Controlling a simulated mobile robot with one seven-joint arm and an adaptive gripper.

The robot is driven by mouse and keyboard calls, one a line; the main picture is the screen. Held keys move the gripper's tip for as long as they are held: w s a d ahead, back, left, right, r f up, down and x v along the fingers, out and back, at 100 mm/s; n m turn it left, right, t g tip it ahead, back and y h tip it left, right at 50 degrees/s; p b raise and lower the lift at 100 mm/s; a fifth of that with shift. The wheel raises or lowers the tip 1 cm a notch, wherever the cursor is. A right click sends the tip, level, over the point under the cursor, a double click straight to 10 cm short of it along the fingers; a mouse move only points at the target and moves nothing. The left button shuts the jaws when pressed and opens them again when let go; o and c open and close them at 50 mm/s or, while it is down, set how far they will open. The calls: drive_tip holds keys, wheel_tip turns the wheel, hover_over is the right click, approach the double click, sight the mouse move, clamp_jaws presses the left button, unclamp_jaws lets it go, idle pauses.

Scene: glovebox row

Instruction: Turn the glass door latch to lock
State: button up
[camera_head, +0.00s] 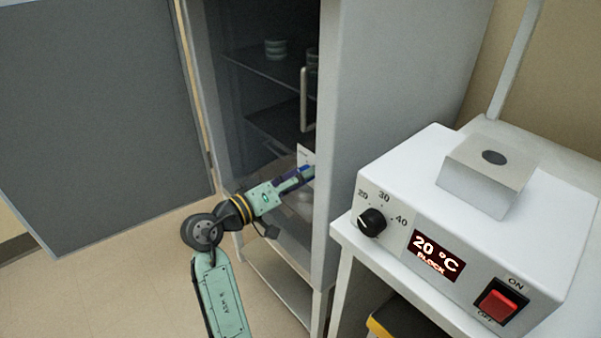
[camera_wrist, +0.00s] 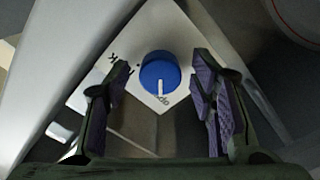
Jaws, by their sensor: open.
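The latch is a round blue knob (camera_wrist: 160,76) with a white pointer line, set on a white label plate (camera_wrist: 148,40) with dark lettering. In the wrist view the pointer aims down toward a word at the plate's lower corner; the lettering is too small to read surely. My gripper (camera_wrist: 160,90) is open, its purple-padded fingers on either side of the knob with gaps; contact is not visible. In the head view my gripper (camera_head: 308,174) is at the glass door (camera_head: 285,215) of a tall cabinet, below the door's vertical handle (camera_head: 304,98). The knob is hidden there.
A white heating unit (camera_head: 490,210) with a black dial and red switch stands on a white table at right. A large grey panel (camera_head: 100,110) stands at left. Shelves inside the cabinet hold stacked dishes (camera_head: 275,49). Open floor (camera_head: 130,280) lies at lower left.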

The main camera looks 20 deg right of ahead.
drive_tip(key=shift+w+d, duration=0.1)
drive_tip(key=shift+d, duration=0.1)
drive_tip(key=c, duration=1.1)
drive_tip(key=shift+c, duration=0.2)
drive_tip(key=shift+f+m+b, duration=0.1)
drive_tip(key=shift+m+b, duration=0.2)
drive_tip(key=shift+b, duration=0.2)
drive_tip(key=m+b, duration=1.7)
drive_tip(key=b, duration=0.5)
drive_tip(key=shift+m+b, duration=0.3)
